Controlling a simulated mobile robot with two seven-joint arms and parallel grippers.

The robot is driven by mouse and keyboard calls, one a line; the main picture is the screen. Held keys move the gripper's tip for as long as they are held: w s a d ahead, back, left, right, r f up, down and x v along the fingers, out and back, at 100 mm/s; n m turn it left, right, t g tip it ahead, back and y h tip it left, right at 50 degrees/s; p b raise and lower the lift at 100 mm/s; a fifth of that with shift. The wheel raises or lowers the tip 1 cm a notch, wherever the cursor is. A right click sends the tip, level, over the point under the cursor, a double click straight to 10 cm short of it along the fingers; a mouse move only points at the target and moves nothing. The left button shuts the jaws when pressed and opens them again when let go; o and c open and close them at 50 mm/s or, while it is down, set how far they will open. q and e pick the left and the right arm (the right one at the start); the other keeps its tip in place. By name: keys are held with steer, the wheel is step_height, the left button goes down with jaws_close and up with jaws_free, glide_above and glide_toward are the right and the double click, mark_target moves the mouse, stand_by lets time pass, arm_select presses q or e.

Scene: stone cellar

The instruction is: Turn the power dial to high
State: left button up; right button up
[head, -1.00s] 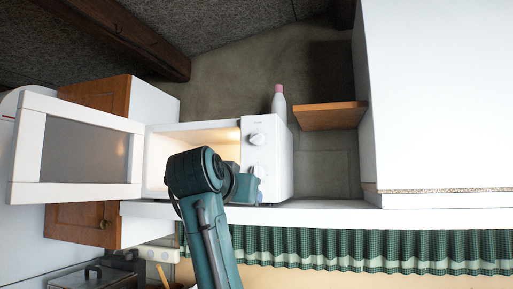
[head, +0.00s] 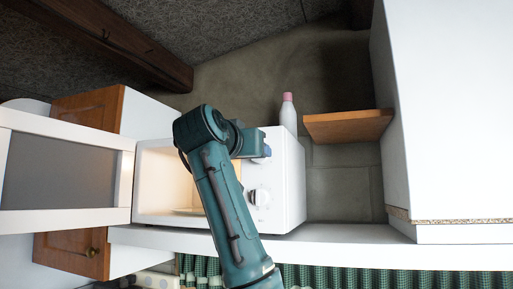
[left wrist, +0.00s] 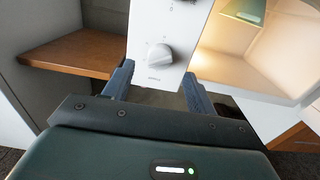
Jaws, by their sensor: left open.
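The white microwave (head: 290,200) stands on the counter with its door (head: 125,185) open to the left. One white dial (head: 259,197) shows low on its front panel. The upper dial is hidden behind my left gripper (head: 262,152) in the head view. In the left wrist view, which looks upside down, the upper dial (left wrist: 160,54) appears between the spread fingers of my left gripper (left wrist: 158,72). The fingers are open and do not visibly press on it. The panel lettering is too small to tell which dial is power. My right gripper is not in view.
A white bottle with a pink cap (head: 288,112) stands behind the microwave. A wooden shelf (head: 348,125) juts out to its right, beside a tall white cabinet (head: 450,110). The counter edge (head: 340,252) runs below, with a green checked curtain (head: 400,282) under it.

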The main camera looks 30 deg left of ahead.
arm_select(q)
steer(key=p+x, duration=0.1)
steer(key=x, duration=0.4)
steer(key=c, duration=1)
